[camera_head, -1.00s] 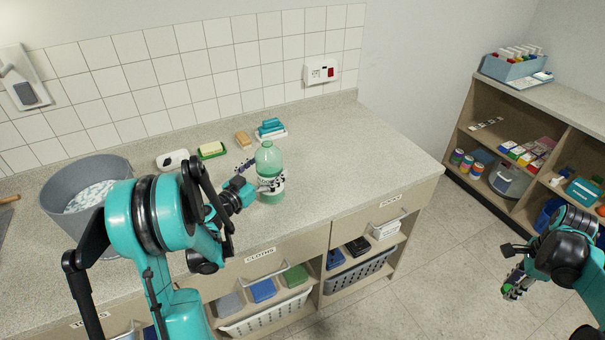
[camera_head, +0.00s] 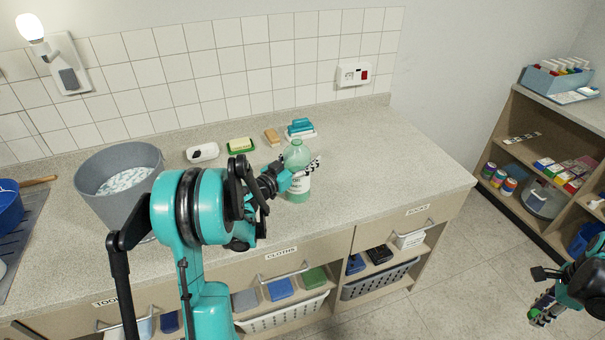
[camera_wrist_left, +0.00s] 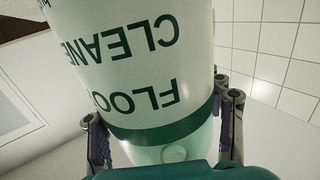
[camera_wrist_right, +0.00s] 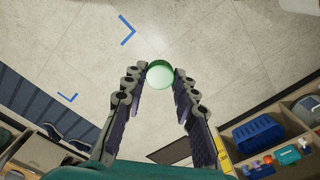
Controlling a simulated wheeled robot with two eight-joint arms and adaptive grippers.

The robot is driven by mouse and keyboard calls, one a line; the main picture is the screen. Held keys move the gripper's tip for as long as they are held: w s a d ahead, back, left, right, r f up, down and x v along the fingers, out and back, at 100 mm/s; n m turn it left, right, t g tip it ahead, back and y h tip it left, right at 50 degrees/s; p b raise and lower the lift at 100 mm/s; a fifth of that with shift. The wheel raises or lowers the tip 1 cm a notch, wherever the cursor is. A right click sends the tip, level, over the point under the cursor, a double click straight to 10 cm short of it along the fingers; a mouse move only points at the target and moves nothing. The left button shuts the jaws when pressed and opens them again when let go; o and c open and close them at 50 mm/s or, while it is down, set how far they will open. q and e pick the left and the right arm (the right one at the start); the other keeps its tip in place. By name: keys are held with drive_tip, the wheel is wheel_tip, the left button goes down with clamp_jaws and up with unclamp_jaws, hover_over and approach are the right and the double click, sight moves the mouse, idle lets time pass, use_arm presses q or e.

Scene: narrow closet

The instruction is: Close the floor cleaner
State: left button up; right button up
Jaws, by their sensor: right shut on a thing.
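The floor cleaner (camera_head: 299,187) is a pale green bottle with a white label, upright on the counter, its neck without a cap. My right gripper (camera_head: 541,312) is away over the floor at the lower right. In the right wrist view its fingertips are shut on a round green cap (camera_wrist_right: 160,74) with a pale face.
A grey bucket (camera_head: 118,160) stands left on the counter. A white soap dish (camera_head: 202,153), a green dish with a yellow block (camera_head: 241,146) and blue blocks (camera_head: 300,127) lie behind the bottle. The counter right of the bottle is clear. A shelf (camera_head: 515,150) stands at right.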

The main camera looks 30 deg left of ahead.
use_arm(q)
drive_tip(key=shift+c, duration=1.4)
drive_tip(key=shift+r, duration=0.15)
use_arm(e)
drive_tip(key=shift+r, duration=0.1)
